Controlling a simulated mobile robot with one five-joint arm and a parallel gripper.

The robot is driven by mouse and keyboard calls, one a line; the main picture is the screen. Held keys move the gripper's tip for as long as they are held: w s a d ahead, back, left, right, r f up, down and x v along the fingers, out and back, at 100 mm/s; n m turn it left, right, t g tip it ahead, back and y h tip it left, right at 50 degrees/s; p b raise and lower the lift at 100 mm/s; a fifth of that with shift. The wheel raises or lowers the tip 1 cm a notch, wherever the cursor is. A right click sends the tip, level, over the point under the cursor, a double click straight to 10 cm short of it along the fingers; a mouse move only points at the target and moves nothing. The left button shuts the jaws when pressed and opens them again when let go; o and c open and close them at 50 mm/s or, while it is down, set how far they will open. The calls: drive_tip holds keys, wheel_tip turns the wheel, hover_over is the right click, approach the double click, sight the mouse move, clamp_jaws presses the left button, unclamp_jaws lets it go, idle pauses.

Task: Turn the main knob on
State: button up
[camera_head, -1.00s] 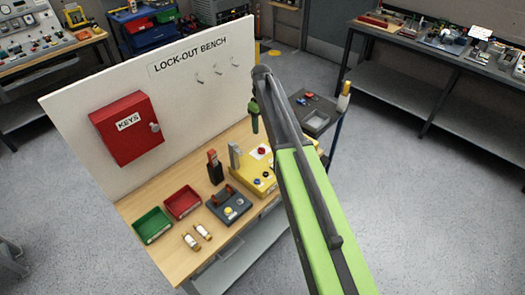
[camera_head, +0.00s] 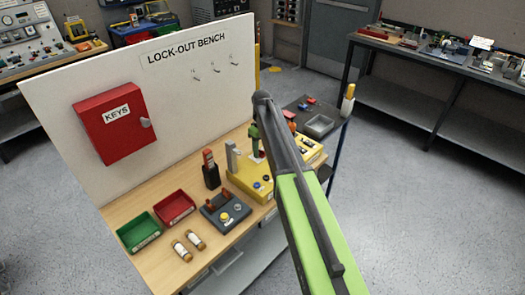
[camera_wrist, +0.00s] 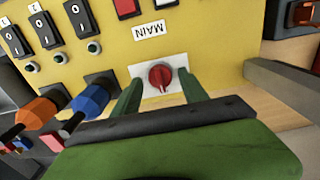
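The main knob (camera_wrist: 160,76) is red and round, with a pale mark across its face. It sits on a white plate (camera_wrist: 141,72) on a yellow box, below an upside-down MAIN label (camera_wrist: 149,30) in the wrist view. My gripper (camera_wrist: 160,88) is open, its green fingers apart on either side of the knob's lower part; I cannot tell whether they touch it. In the head view my gripper (camera_head: 254,142) hangs over the yellow box (camera_head: 243,181), and the knob is mostly hidden there.
Blue (camera_wrist: 90,101) and orange (camera_wrist: 37,109) connectors stand left of my fingers in the wrist view, below black rocker switches (camera_wrist: 44,30). A grey panel (camera_head: 225,212), red bin (camera_head: 174,208) and green bin (camera_head: 138,232) share the bench. A grey bar (camera_wrist: 275,85) lies right.

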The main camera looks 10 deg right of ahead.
drive_tip(key=shift+d, duration=0.1)
clamp_jaws()
drive_tip(key=shift+m, duration=0.3)
drive_tip(key=m, duration=0.3)
drive_tip(key=shift+m, duration=0.3)
drive_tip(key=m, duration=0.4)
drive_tip(key=shift+w+m, duration=0.1)
drive_tip(key=shift+m, duration=0.2)
drive_tip(key=m, duration=0.4)
drive_tip(key=shift+m, duration=2.5)
